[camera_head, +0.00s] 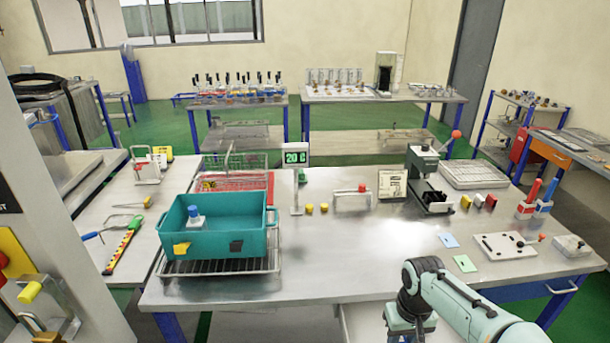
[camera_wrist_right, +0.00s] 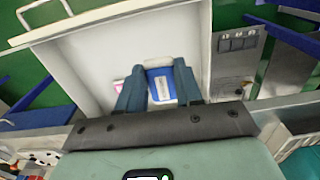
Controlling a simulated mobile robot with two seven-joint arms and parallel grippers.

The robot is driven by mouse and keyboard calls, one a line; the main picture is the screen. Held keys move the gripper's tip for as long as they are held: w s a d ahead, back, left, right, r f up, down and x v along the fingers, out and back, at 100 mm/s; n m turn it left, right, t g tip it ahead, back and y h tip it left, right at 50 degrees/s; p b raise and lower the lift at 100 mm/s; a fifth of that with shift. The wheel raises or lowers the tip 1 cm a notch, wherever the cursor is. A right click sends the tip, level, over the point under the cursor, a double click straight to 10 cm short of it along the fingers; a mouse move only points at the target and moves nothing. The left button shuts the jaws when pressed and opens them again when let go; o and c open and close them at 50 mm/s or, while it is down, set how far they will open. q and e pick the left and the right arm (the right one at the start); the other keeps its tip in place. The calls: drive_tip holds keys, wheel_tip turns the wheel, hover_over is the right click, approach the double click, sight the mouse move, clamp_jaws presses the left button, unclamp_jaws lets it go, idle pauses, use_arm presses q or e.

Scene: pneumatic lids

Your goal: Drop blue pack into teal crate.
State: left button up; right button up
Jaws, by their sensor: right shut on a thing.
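The teal crate (camera_head: 218,241) stands on a dark wire rack at the left of the metal table in the head view. A small white and blue item (camera_head: 195,216) is inside it. My right gripper (camera_wrist_right: 158,72) is shut on the blue pack (camera_wrist_right: 161,86), which has a white label and sits between the two dark fingers. The pack is in front of a white-walled bin (camera_wrist_right: 190,30); I cannot tell whether it touches the bin. In the head view my right arm is at the bottom right, and its gripper is hidden. My left gripper is out of view.
A display post (camera_head: 296,170) stands right of the crate. A press-like machine (camera_head: 430,178) and a flat plate (camera_head: 505,246) are on the right. The table's front middle is clear. A pinkish item (camera_wrist_right: 118,86) is beside the left finger in the wrist view.

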drive_tip(key=w+a+f, duration=0.3)
drive_tip(key=w+f, duration=0.2)
drive_tip(key=f, duration=0.4)
drive_tip(key=shift+w+a+m, duration=0.15)
drive_tip(key=shift+a+m, duration=0.15)
drive_tip(key=shift+a, duration=0.05)
